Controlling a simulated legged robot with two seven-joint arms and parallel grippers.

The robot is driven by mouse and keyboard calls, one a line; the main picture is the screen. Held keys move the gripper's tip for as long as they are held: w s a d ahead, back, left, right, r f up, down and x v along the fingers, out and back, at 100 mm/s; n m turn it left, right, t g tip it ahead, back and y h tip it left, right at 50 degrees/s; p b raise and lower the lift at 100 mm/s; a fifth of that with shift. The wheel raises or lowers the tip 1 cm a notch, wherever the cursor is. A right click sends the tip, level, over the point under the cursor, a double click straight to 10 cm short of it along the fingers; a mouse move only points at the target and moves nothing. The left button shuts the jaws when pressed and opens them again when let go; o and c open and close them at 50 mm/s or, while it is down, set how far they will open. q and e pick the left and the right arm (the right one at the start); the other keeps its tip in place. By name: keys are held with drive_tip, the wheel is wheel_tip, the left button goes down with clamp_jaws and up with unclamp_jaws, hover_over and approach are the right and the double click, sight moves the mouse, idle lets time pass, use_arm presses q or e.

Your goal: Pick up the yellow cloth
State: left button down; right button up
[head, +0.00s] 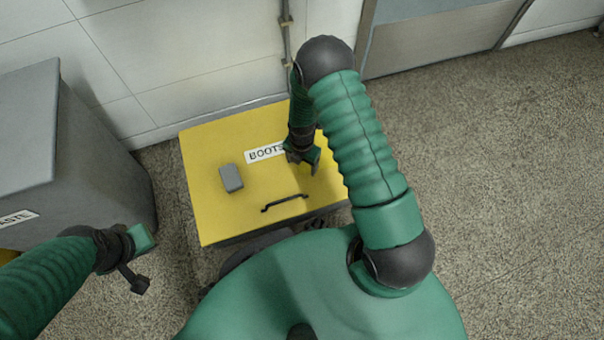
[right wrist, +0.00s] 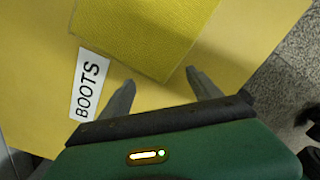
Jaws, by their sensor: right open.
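The yellow cloth (right wrist: 150,35) lies flat on the yellow lid of the boots box in the right wrist view. It is a woven, slightly darker patch, and its near edge reaches between my fingertips. In the head view the cloth is mostly hidden behind my right arm or blends with the lid. My right gripper (head: 303,162) points down over the right part of the lid. It is open and empty, with its fingers apart in the right wrist view (right wrist: 161,80). My left gripper (head: 146,262) is off to the lower left, its fingers apart and empty.
The yellow box lid (head: 215,215) carries a BOOTS label (head: 264,153), a small grey block (head: 231,178) and a black handle (head: 284,203). A grey waste bin (head: 90,170) stands left. A wall and pipe (head: 287,50) are behind. The floor at right is clear.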

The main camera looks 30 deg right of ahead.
drive_tip(key=shift+f, duration=0.8)
drive_tip(key=shift+c, duration=0.3)
clamp_jaws()
idle(0.5)
